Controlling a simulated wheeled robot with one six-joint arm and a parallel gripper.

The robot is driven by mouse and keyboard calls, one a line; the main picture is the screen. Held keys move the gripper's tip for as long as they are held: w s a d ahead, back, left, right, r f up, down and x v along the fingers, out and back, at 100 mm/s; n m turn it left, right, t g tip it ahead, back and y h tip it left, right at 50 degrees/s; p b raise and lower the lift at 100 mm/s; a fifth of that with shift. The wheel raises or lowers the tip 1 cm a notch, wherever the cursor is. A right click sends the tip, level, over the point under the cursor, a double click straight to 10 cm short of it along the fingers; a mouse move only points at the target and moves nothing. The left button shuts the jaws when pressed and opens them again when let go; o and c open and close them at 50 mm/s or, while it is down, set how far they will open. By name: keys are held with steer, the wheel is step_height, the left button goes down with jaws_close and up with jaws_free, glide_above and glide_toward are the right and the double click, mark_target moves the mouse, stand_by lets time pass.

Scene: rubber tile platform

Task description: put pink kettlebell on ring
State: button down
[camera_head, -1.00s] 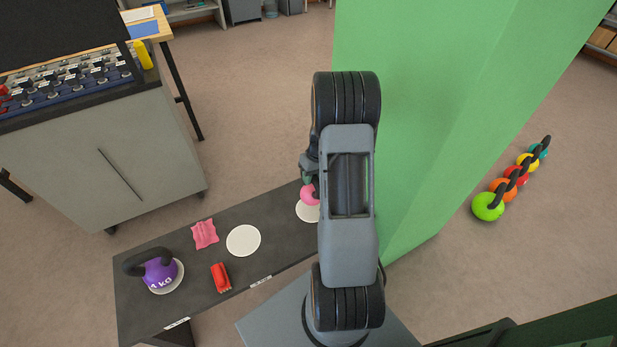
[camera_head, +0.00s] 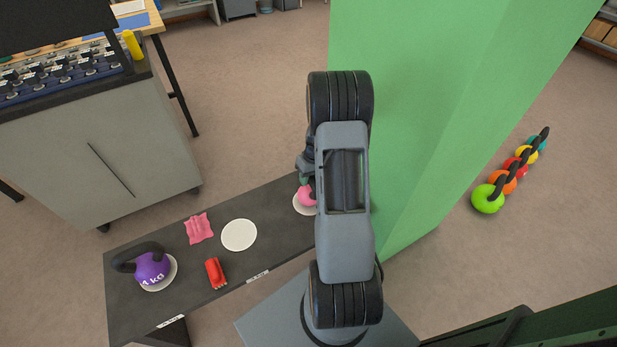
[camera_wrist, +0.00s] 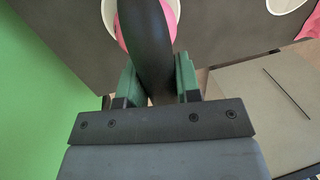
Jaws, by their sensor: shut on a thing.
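The pink kettlebell (camera_head: 306,197) is over the white ring (camera_head: 298,209) at the right end of the dark bench, partly hidden by my arm. My gripper (camera_head: 306,170) is above it. In the wrist view, the green fingers of my gripper (camera_wrist: 157,80) are shut on the black handle of the pink kettlebell (camera_wrist: 173,18). The white ring's rim (camera_wrist: 109,18) shows around the pink body there. I cannot tell whether the kettlebell touches the ring.
On the bench (camera_head: 130,318) are an empty white ring (camera_head: 239,235), a purple kettlebell (camera_head: 153,268) on another ring, a pink cloth (camera_head: 199,228) and a red object (camera_head: 215,272). A green pillar (camera_head: 410,120) stands close right. A grey cabinet (camera_head: 90,170) stands left.

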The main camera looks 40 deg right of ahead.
steer(key=shift+f+b, duration=0.25)
steer(key=shift+b, duration=0.1)
stand_by(0.5)
steer(key=c, duration=1.1)
jaws_free()
steer(key=shift+r, duration=0.1)
steer(key=shift+c, duration=0.2)
steer(key=o, duration=0.4)
steer(key=shift+s+f, duration=0.1)
steer(key=shift+f, duration=0.15)
steer(key=shift+r+p, duration=2.45)
steer(key=shift+r, duration=1.2)
